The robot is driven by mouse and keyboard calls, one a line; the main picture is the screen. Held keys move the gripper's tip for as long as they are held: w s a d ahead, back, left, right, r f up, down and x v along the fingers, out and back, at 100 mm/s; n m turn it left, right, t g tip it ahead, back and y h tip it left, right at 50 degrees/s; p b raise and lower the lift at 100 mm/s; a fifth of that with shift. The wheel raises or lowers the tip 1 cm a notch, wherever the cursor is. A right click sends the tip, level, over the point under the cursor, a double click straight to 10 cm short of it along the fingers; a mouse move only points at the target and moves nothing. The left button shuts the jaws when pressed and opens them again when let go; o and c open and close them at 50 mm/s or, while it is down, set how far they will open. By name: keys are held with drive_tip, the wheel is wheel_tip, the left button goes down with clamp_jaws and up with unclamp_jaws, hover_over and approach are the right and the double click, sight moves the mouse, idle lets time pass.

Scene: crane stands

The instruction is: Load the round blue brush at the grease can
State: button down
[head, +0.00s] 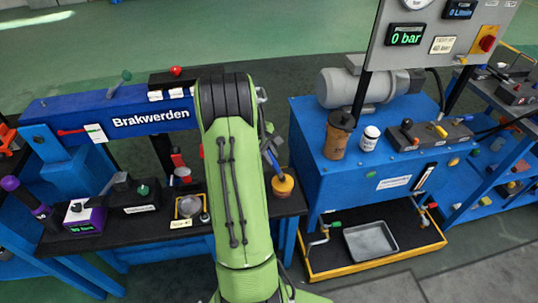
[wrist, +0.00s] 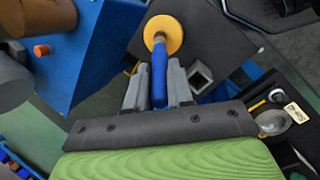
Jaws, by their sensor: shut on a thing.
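The round blue brush (wrist: 159,80) is between the fingers of my gripper (wrist: 156,70) in the wrist view, and the jaws are shut on its blue handle. In the head view a bit of blue handle (head: 274,160) shows beside my green arm. The yellow-orange grease can (head: 283,186) stands at the right end of the dark bench. How deep the bristles sit is hidden.
A silver dish (head: 189,206) stands left of my arm on the bench (head: 150,228). A square grey socket (wrist: 201,75) is close right of the fingers in the wrist view.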

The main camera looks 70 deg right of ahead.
wheel_tip(320, 180, up, 7)
drive_tip(key=p, duration=0.6)
drive_tip(key=shift+r+p, duration=0.1)
drive_tip(key=shift+p, duration=0.3)
